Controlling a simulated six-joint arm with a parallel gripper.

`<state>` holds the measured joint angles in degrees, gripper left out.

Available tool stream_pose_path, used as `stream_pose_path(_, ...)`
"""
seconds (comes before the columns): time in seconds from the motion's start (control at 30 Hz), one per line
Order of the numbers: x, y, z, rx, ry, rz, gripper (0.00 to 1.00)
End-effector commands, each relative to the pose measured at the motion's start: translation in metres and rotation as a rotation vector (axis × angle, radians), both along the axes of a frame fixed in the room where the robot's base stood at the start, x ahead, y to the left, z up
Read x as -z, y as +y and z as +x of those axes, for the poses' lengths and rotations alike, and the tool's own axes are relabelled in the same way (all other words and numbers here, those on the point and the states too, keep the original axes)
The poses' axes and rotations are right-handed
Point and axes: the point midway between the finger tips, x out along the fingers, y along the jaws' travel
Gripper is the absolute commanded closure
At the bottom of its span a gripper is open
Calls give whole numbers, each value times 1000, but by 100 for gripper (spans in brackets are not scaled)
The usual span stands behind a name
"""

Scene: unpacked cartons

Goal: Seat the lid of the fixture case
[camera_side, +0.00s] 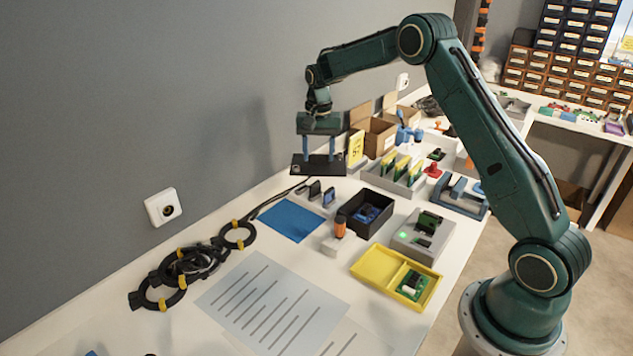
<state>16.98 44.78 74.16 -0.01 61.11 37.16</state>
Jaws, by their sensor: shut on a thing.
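My gripper (319,151) points down near the wall, left of the cartons. Its two blue fingers are set apart and shut on a flat dark plate, which looks like the lid (312,169). The lid looks roughly level and held above the table, with a small round mark near its left end. A black open box (347,222), which looks like the fixture case, stands on the table to the lower right of the lid. A blue part (367,213) lies inside it. The lid is apart from the box. The exact finger contact is too small to tell.
A blue mat (291,221), an orange-topped item (340,227), a grey fixture with a green light (421,236) and a yellow tray (368,269) surround the box. Small dark parts (315,190) stand below the lid. Open cartons (379,137) and a grey rack (384,180) stand right of my gripper. Black cable coils (180,267) lie left.

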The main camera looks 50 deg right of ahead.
Motion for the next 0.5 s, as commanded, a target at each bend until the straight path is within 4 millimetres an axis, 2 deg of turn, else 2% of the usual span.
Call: stream_pose_path(0.5, 25, -41, -57, -456, 0, 1, 75)
